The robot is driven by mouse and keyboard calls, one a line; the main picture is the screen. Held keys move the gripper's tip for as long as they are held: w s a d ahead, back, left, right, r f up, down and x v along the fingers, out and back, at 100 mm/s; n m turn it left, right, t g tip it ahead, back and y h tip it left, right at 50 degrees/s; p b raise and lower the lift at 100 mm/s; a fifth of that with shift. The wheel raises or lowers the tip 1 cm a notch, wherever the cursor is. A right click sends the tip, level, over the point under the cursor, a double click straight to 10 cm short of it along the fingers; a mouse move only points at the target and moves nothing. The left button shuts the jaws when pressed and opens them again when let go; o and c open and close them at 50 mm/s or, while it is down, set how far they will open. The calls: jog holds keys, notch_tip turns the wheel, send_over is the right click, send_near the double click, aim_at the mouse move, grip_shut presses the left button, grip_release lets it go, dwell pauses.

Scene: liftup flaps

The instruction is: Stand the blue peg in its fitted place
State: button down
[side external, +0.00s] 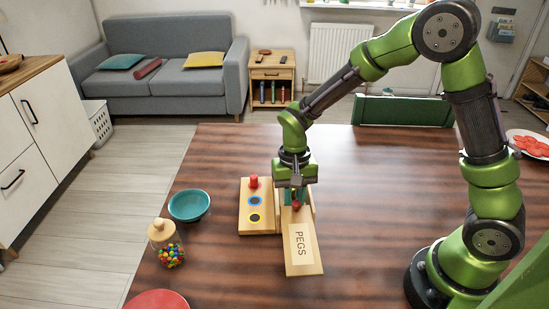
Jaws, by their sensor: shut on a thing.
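A wooden board (245,224) lies on the table with three places in a row. A red peg (253,182) stands in the far one. The middle place has a blue ring (255,201) and looks empty. The near place has a dark centre (254,217). To its right is a wooden box (312,191) with a panel labelled PEGS (303,250). My gripper (297,201) points down at the panel's far end and is shut on a small red knob (297,205). The gripper hides much of the box. I see no blue peg.
A teal bowl (189,205) and a jar of coloured sweets (168,246) stand left of the board. A red plate (157,301) lies at the front left, and a plate with red slices (530,143) at the far right. The table between the box and my base is clear.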

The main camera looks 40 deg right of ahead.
notch_tip(320, 180, up, 9)
jog(key=shift+a+f, duration=0.1)
jog(key=w+a+m, duration=0.3)
jog(key=w+a, duration=0.1)
jog(key=w, duration=0.5)
notch_tip(320, 180, down, 9)
jog(key=shift+w+r, duration=0.1)
jog(key=shift+r, duration=0.1)
jog(key=shift+f, duration=0.1)
jog(key=c, duration=1)
grip_release()
